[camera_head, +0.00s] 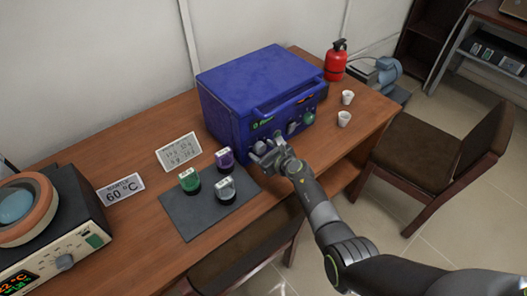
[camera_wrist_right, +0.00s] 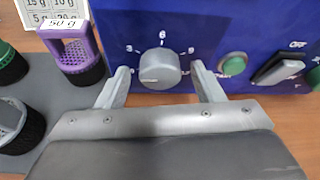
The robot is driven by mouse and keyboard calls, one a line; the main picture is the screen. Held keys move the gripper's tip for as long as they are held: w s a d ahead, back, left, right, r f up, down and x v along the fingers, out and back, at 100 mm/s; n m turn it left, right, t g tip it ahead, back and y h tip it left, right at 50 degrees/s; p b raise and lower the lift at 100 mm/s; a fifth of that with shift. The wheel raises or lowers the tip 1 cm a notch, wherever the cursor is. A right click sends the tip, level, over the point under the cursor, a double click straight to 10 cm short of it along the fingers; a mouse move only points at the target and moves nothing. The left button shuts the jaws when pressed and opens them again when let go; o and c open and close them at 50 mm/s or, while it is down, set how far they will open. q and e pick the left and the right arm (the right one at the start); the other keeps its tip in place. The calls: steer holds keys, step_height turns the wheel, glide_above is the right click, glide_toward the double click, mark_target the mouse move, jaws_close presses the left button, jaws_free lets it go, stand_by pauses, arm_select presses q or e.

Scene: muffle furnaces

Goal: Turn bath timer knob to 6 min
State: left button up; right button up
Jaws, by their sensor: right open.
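The blue box-shaped device (camera_head: 235,92) stands on the wooden table with its control panel facing my right arm. In the right wrist view a round grey knob (camera_wrist_right: 160,68) sits on the blue panel, with the marks 3, 6 and 9 around it and 6 straight above. I cannot tell clearly where the knob points. My right gripper (camera_wrist_right: 160,82) is open, with one finger on each side of the knob and visible gaps between. In the head view my right gripper (camera_head: 268,151) is at the panel's lower left and hides part of it. My left gripper is not in view.
Green (camera_head: 189,181), purple (camera_head: 225,159) and grey (camera_head: 225,190) labelled weights stand on a dark mat (camera_head: 190,220). A green button (camera_wrist_right: 233,64) and a switch (camera_wrist_right: 283,68) lie right of the knob.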

steer(key=c, duration=1)
steer(key=shift+d+m+g+y, duration=0.1)
steer(key=shift+m+g+y, duration=0.4)
steer(key=shift+m, duration=0.4)
steer(key=shift+w+d+m+g+y+b, duration=0.15)
steer(key=shift+m+g+y+b, duration=0.35)
steer(key=shift+m+y, duration=0.6)
steer(key=shift+m, duration=0.4)
